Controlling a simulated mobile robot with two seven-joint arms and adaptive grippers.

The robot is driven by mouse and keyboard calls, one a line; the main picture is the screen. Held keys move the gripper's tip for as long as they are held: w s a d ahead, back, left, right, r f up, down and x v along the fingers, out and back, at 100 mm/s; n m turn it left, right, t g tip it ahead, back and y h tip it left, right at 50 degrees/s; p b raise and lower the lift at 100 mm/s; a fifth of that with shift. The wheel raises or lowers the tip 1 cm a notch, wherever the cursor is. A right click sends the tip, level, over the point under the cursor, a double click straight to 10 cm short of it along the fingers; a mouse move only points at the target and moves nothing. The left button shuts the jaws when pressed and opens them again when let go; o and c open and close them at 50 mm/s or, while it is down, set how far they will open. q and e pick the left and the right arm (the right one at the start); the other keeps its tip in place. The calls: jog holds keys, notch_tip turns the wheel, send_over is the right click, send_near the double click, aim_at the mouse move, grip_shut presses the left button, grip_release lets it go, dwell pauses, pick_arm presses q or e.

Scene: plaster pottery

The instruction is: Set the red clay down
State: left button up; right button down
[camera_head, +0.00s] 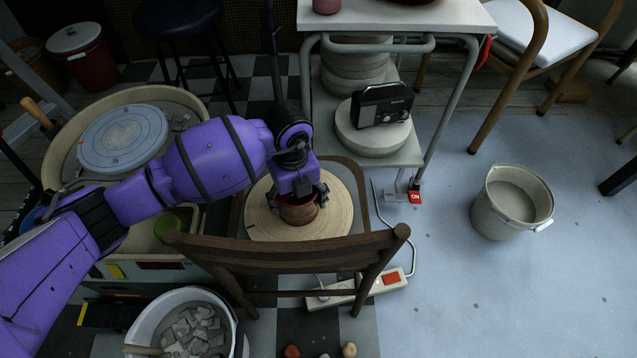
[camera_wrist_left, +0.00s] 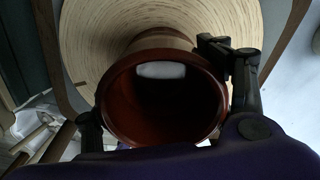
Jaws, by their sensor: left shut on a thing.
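The red clay (camera_head: 299,211) is a reddish-brown, hollow, round vessel, over the pale round board (camera_head: 262,222) on the seat of a wooden chair. My left gripper (camera_head: 301,196) comes down on it from above and is shut on it. In the left wrist view the open mouth of the red clay (camera_wrist_left: 118,112) faces the camera, between the two dark fingers of my left gripper (camera_wrist_left: 165,100). The board (camera_wrist_left: 85,30) shows behind it. I cannot tell whether the clay touches the board. My right gripper is not in view.
The chair's backrest (camera_head: 290,255) stands in front of the board. A small table (camera_head: 455,17) with a black radio (camera_head: 382,104) on its lower shelf is behind. A pottery wheel (camera_head: 123,138) and a scrap bucket (camera_head: 225,318) are left. A pale bucket (camera_head: 512,202) stands on open floor at right.

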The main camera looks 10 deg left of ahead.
pick_arm(q)
jog(key=o, duration=2.1)
jog(key=shift+s, duration=0.1)
jog(key=shift+c, duration=0.2)
notch_tip(320, 180, up, 12)
jog(key=p, duration=0.4)
jog(key=shift+r, duration=0.15)
